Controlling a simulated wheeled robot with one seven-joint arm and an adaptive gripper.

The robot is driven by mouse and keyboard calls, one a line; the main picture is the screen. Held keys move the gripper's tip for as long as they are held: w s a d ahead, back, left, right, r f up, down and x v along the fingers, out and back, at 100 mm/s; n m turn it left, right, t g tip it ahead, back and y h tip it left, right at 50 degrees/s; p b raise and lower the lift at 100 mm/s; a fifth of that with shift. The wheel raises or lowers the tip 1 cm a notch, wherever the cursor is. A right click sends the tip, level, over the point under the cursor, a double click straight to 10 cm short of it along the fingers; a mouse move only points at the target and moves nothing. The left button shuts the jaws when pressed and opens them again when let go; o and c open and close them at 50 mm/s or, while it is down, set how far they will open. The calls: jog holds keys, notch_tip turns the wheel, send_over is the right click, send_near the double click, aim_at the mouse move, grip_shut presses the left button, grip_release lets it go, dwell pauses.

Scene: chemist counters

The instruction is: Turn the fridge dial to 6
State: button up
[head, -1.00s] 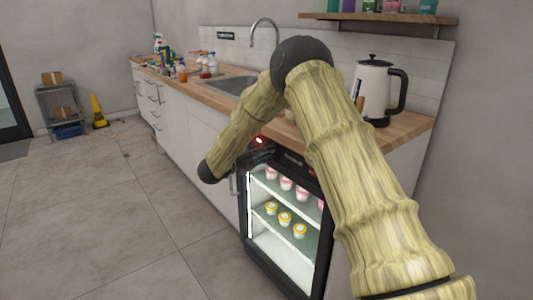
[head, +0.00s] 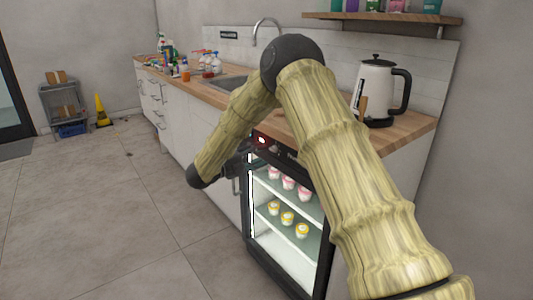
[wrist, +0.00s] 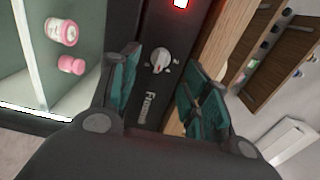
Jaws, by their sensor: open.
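The small fridge (head: 284,265) stands under the counter, lit inside, with cups on its shelves. In the wrist view its dark top panel (wrist: 150,98) carries a round light-grey dial (wrist: 161,56) with small marks around it. I cannot read the marks or the setting. A red lit display (wrist: 181,3) is beyond the dial; it also glows in the head view (head: 262,140). My gripper (wrist: 160,82) is open, its two teal-padded fingers on either side of the panel, with the dial between and just beyond the tips. In the head view my gripper is mostly hidden by my arm.
A wooden counter (head: 412,124) runs above the fridge, with a white kettle (head: 376,88) at its right end. Bottles (head: 206,64) and a sink (head: 228,84) are farther along. Open tiled floor (head: 100,220) lies left.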

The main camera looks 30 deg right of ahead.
jog(key=a, duration=0.7)
jog(key=shift+s, duration=0.25)
